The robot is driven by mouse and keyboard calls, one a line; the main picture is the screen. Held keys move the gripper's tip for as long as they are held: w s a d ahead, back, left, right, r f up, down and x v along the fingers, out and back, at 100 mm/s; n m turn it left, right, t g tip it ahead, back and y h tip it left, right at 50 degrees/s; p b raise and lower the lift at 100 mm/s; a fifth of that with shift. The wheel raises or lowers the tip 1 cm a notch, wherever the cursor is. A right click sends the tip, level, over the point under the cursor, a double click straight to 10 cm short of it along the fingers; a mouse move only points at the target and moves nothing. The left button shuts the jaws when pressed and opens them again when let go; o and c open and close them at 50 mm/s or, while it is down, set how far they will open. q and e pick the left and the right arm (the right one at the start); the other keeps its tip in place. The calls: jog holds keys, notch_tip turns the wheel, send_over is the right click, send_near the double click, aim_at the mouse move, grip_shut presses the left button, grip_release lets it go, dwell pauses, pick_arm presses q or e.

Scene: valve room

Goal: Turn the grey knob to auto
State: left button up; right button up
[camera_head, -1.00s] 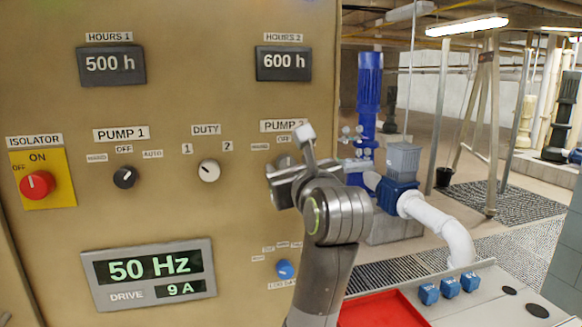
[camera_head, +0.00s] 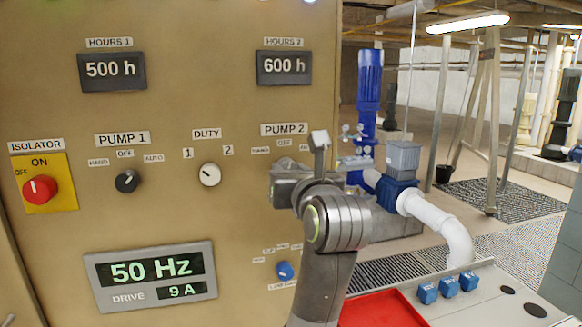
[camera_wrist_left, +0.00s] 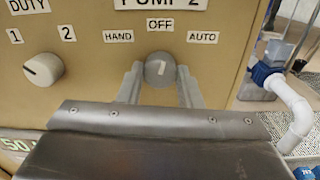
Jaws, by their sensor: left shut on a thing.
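The grey knob (camera_wrist_left: 160,70) is on the tan panel under the PUMP 2 label. In the left wrist view it lies below OFF (camera_wrist_left: 160,25), between HAND (camera_wrist_left: 118,36) on the left and AUTO (camera_wrist_left: 203,37) on the right. Its white mark points up, roughly towards OFF. My left gripper (camera_wrist_left: 159,88) has one finger on each side of the knob and is shut on it. In the head view my left gripper (camera_head: 285,182) is at the panel and hides the grey knob. My right gripper is not in view.
The white DUTY knob (camera_head: 210,174) is left of the gripper, and a blue knob (camera_head: 285,270) is below it. The black PUMP 1 knob (camera_head: 127,181) and red isolator (camera_head: 40,189) are further left. A red tray (camera_head: 385,309) is at lower right.

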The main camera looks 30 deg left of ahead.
pick_arm(q)
jog(key=m+p, duration=0.2)
jog(key=m, duration=0.1)
jog(key=shift+r, duration=0.15)
jog(key=shift+m+p, duration=0.75)
jog(key=shift+m, duration=1.05)
jog(key=o, duration=1)
